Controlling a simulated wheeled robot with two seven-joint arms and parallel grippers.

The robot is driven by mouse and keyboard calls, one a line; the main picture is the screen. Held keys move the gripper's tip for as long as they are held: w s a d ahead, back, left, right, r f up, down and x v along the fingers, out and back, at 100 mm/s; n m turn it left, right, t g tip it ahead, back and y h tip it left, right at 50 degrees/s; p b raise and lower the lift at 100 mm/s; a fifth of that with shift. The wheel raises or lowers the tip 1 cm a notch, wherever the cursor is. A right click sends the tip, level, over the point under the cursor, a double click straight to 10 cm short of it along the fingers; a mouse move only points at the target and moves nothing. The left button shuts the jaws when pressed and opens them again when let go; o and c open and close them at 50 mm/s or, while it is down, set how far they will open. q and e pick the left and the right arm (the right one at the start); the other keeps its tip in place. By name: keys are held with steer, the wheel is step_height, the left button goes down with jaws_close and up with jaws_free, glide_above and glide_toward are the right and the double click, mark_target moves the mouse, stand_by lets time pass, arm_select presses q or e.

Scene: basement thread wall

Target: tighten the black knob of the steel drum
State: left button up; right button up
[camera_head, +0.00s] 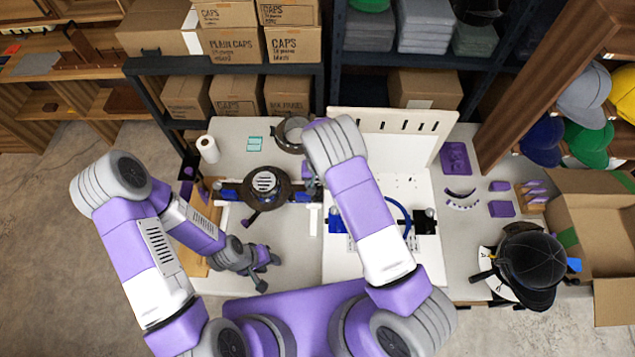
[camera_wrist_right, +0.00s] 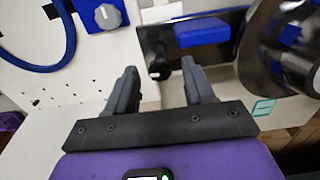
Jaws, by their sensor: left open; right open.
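The steel drum (camera_head: 263,185) sits on the worktable in the head view, a round body with a dark rim. Its shiny side also shows at the right edge of the wrist view (camera_wrist_right: 294,45). The black knob (camera_wrist_right: 158,70) shows in the wrist view at the end of a dark plate bearing a blue block. My right gripper (camera_wrist_right: 160,72) is open, its fingertips to either side of the knob in the picture. I cannot tell whether they touch it. In the head view my right gripper (camera_head: 313,187) is partly hidden by my arm. My left gripper (camera_head: 268,272) is open and empty near the front edge.
A grey knob on a blue block (camera_wrist_right: 107,16) and a blue cable (camera_wrist_right: 50,66) lie left in the wrist view. A white perforated panel (camera_head: 410,122) stands behind. A paper roll (camera_head: 208,149) and teal notes (camera_head: 255,144) are back left. A black cap (camera_head: 532,258) is right.

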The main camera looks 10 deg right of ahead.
jaws_close()
steer(key=shift+m, duration=0.4)
steer(key=m+b, duration=0.1)
steer(key=m, duration=0.6)
steer(key=shift+m, duration=0.3)
steer(key=m, duration=0.4)
steer(key=shift+m, duration=2.5)
